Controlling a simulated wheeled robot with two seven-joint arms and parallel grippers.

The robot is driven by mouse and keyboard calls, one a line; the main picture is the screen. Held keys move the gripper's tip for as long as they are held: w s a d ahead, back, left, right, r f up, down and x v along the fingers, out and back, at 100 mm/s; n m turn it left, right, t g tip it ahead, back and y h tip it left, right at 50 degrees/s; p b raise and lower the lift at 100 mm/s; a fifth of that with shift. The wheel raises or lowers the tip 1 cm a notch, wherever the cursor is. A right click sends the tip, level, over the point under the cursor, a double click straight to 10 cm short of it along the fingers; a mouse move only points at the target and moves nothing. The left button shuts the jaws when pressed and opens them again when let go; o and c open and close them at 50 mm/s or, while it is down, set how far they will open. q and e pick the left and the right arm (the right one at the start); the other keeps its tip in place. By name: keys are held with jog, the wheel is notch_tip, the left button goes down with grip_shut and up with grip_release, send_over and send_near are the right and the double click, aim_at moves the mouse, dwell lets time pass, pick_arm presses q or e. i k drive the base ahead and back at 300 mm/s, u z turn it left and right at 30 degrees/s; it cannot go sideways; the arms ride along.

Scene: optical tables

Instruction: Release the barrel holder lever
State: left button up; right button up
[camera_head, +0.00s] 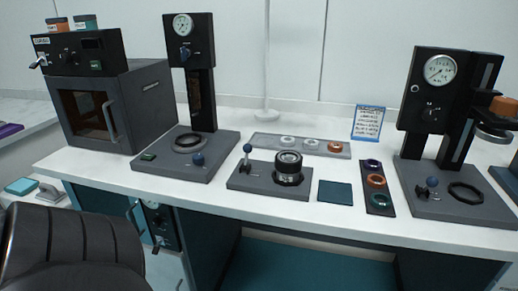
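The barrel holder (240,181) is a dark grey base plate near the front middle of the white table. A silver and black lens barrel (288,163) stands upright in a black ring on its right side. The holder's lever (247,149) stands up at the left of the barrel, with a blue-grey ball knob on top. I cannot tell from this view whether the lever clamps the barrel. Neither of my grippers is in view.
A tall gauge press (202,83) stands left of the holder, and another (435,105) stands at the right. A tray with rings (264,140) lies behind it. A dark teal pad (335,192) and a ring rack (377,205) lie to its right. An oven (112,100) is at the left.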

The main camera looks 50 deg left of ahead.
aim_at(248, 148)
jog(key=z, duration=0.45)
jog(key=k, duration=0.3)
jog(key=u, duration=1.25)
